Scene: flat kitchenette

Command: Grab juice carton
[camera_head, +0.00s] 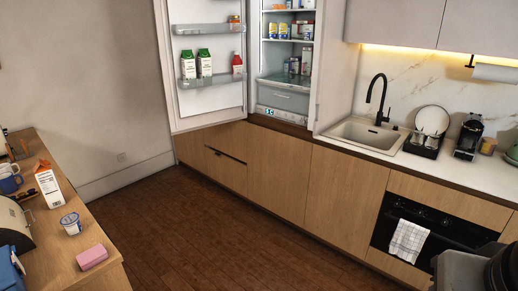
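A white and orange carton with a gable top, which looks like the juice carton (47,186), stands upright on the wooden counter (112,270) at the left. Two white and green cartons (189,65) (205,63) stand on a shelf of the open fridge door. My gripper is not in view. Only a dark grey part of my arm shows at the bottom right corner, far from the carton on the left counter.
A yogurt cup (71,223), a pink block (92,257), a blue mug (10,182) and a metal appliance (14,226) are near the carton. The fridge door (211,110) hangs open. The wooden floor (220,230) between the counters is clear.

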